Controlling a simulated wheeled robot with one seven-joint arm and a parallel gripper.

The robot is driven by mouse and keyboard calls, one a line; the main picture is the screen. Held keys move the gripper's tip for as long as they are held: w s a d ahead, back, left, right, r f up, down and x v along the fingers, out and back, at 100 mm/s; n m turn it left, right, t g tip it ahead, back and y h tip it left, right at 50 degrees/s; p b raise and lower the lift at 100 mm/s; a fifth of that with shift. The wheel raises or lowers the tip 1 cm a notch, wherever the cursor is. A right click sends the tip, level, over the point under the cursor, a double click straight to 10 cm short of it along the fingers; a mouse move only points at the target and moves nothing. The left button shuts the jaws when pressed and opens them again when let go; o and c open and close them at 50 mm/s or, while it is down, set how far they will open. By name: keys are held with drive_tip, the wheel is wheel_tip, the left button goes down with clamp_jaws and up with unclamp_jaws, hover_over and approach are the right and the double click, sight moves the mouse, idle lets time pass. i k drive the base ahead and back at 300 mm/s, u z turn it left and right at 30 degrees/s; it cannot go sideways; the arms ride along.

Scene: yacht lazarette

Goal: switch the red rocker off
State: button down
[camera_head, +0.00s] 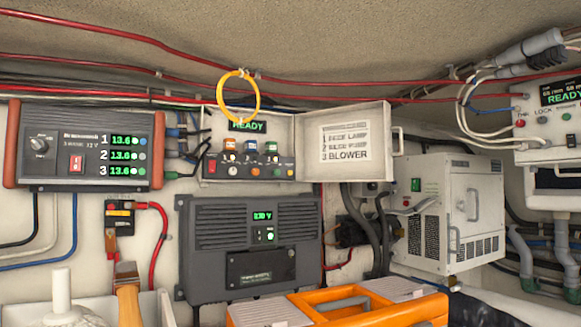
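A small red rocker (76,163) sits on the front of the dark grey power unit with red end caps (84,177) at the left. Its position is too small to read for sure. The unit's green displays are lit beside the numbers 1, 2 and 3. A second red control (212,165) is at the lower left of the open switch box (205,140), below a lit "READY" display (247,125). Orange and blue controls also show in that box. I cannot tell from this view which red control the task means. My gripper is not in view.
The switch box's door (380,145) stands open to the right. A yellow ring (229,97) hangs before the box's upper edge. A grey unit (190,270) and an orange crate (375,317) are below. A brush (127,295) stands at lower left. Cables cross the wall.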

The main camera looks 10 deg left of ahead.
sight(212, 162)
drive_tip(key=z, duration=0.1)
drive_tip(key=k, duration=0.7)
drive_tip(key=u, duration=1.1)
drive_tip(key=i, duration=0.45)
